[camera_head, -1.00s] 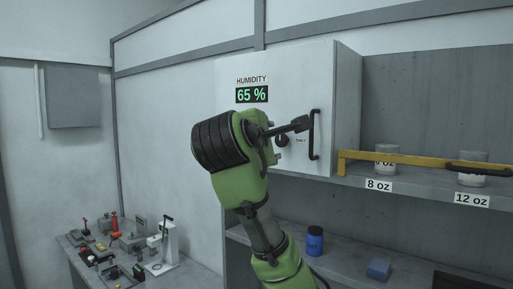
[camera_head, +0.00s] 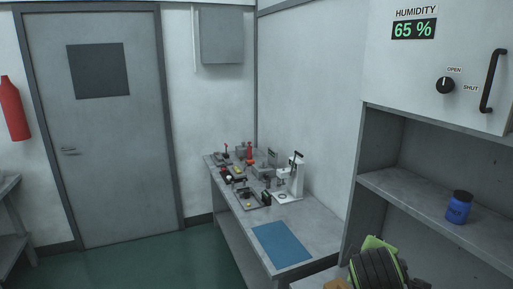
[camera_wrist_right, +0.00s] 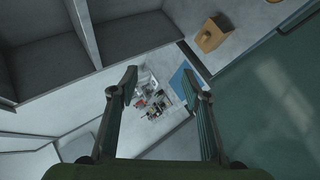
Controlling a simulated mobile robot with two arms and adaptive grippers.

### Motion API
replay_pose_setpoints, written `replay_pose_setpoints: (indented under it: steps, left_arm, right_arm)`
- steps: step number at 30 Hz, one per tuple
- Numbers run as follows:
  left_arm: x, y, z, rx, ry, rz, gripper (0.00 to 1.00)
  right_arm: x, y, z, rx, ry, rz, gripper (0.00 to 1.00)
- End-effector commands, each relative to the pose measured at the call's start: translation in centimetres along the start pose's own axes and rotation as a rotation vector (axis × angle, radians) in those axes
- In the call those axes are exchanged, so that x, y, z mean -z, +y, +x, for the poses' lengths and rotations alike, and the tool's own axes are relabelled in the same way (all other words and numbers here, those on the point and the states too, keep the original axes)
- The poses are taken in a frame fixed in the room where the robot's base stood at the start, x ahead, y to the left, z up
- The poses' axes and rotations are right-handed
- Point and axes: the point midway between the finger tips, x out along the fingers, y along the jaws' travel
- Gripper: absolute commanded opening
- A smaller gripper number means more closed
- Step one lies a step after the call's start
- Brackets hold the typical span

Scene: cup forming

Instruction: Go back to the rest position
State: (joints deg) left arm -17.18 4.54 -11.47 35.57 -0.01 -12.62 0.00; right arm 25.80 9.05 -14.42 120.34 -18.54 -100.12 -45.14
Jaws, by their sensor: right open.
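My right arm (camera_head: 378,270), green with a black ribbed joint, is folded low at the bottom right of the head view. Its fingers are not clear there. In the right wrist view my right gripper (camera_wrist_right: 160,82) is open, its two fingers wide apart with nothing between them. It hangs in free air, and the bench with its tools shows well beyond the fingers. My left gripper is in neither view.
The humidity cabinet (camera_head: 436,65), reading 65 %, has a dial (camera_head: 445,85) and a black handle (camera_head: 487,80). A blue jar (camera_head: 459,207) stands on the shelf below. A blue mat (camera_head: 281,244) and several tools lie on the bench. Green floor (camera_head: 140,262) is clear by the door (camera_head: 105,130).

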Motion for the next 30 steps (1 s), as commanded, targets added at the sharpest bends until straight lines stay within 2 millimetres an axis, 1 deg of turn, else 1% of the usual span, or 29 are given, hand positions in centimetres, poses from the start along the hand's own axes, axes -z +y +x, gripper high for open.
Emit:
replay_pose_setpoints:
  steps: [1,2,3,5,6,8,9,11,12,15,18,21,27,28,30]
  left_arm:
    - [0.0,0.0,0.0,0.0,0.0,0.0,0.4]
    - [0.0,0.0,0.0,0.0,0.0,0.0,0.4]
    - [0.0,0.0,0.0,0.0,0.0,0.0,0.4]
    - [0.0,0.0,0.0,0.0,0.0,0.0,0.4]
    - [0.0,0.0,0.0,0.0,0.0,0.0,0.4]
    - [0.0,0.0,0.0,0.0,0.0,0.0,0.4]
    - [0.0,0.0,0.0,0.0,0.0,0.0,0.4]
    - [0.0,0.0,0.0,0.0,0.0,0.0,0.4]
    - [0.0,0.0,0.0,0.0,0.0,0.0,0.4]
    - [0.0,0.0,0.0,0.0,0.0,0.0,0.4]
    - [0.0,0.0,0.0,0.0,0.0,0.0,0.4]
    - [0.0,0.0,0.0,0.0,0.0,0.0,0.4]
    - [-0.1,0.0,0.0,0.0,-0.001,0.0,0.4]
    - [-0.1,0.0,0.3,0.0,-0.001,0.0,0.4]
    - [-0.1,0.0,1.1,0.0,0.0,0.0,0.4]
  right_arm:
    - [-1.1,-3.3,0.4,0.054,0.0,0.034,0.43]
    - [-1.7,-5.1,0.5,0.083,0.002,0.06,0.43]
    - [-2.5,-7.3,0.6,0.12,0.002,0.096,0.43]
    - [-3.8,-10.7,0.5,0.177,-0.002,0.151,0.43]
    - [-4.7,-12.9,0.3,0.216,-0.007,0.187,0.43]
    - [-6.0,-16.0,-0.2,0.271,-0.018,0.245,0.43]
    - [-7.0,-18.0,-0.7,0.307,-0.028,0.285,0.43]
    - [-8.5,-21.0,-1.6,0.362,-0.047,0.345,0.43]
    - [-9.4,-22.8,-2.3,0.396,-0.062,0.385,0.43]
    - [-11.6,-26.6,-4.2,0.471,-0.102,0.478,0.43]
    - [-13.3,-29.5,-6.0,0.528,-0.141,0.555,0.43]
    - [-14.8,-31.8,-7.7,0.574,-0.181,0.621,0.43]
    - [-17.3,-35.2,-11.0,0.649,-0.258,0.736,0.43]
    - [-17.4,-36.0,-10.5,0.653,-0.266,0.744,0.43]
    - [-17.4,-37.8,-8.4,0.654,-0.268,0.737,0.43]
